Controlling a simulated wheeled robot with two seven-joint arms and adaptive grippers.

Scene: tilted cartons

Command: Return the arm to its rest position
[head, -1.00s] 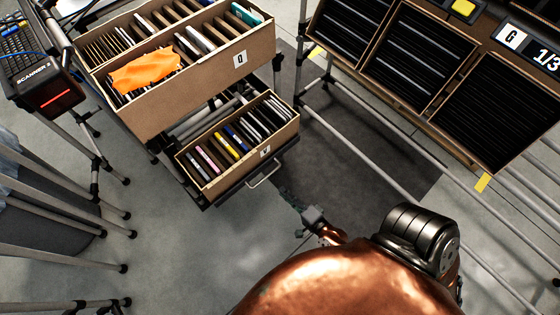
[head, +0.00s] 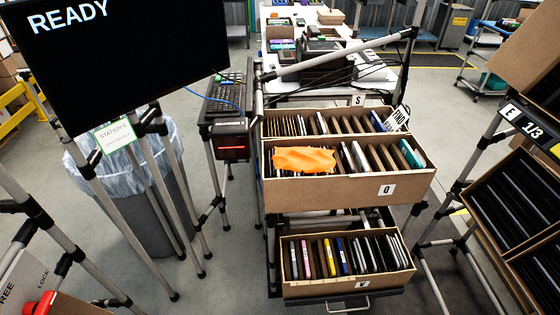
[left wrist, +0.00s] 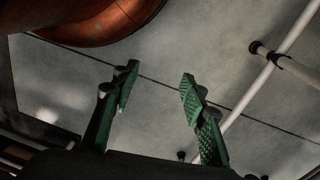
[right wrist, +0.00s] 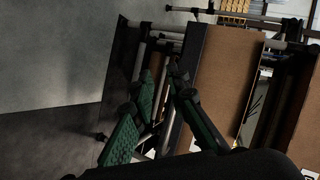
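Neither arm shows in the head view now. In the left wrist view my left gripper (left wrist: 158,85) has its two green-padded fingers wide apart over bare grey floor, with nothing between them. In the right wrist view my right gripper (right wrist: 160,80) has its fingers apart, with a narrower gap and nothing held between them. It points toward a rack with a brown carton (right wrist: 225,80); the distance is hard to tell. Part of a copper arm link of mine shows at the top left of the left wrist view.
Cartons Q (head: 330,191) and V (head: 345,288) hold upright items on a rack; an orange cloth (head: 304,159) lies on Q. A scanner (head: 231,139), a READY screen (head: 120,70), a lined bin (head: 140,190) and black-slotted cartons (head: 510,200) stand around. Poles cross near my left gripper.

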